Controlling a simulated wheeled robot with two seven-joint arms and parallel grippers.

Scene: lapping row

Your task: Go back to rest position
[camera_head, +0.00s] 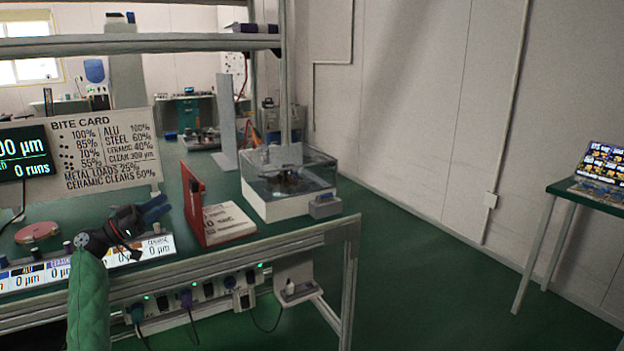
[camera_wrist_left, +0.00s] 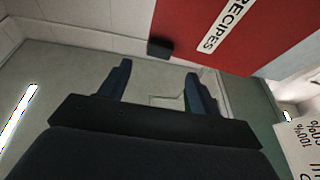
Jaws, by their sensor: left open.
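My left gripper (camera_head: 154,208) is over the front part of the green bench, its arm coming up from the bottom left in a green sleeve. Its fingers point right, toward the red recipe binder. In the left wrist view the left gripper (camera_wrist_left: 156,85) shows two dark blue fingers spread apart with nothing between them. The red binder (camera_head: 192,198), marked RECIPES, also shows in the left wrist view (camera_wrist_left: 240,30), beyond the fingertips and apart from them. My right gripper is in neither view.
The green bench (camera_head: 70,212) carries a bite card sign (camera_head: 105,150), a pink disc (camera_head: 37,232), a strip of labelled readouts (camera_head: 150,250) and a clear-lidded machine (camera_head: 290,185). A shelf (camera_head: 130,44) spans above. Open green floor (camera_head: 430,290) lies right, before a laptop table (camera_head: 585,193).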

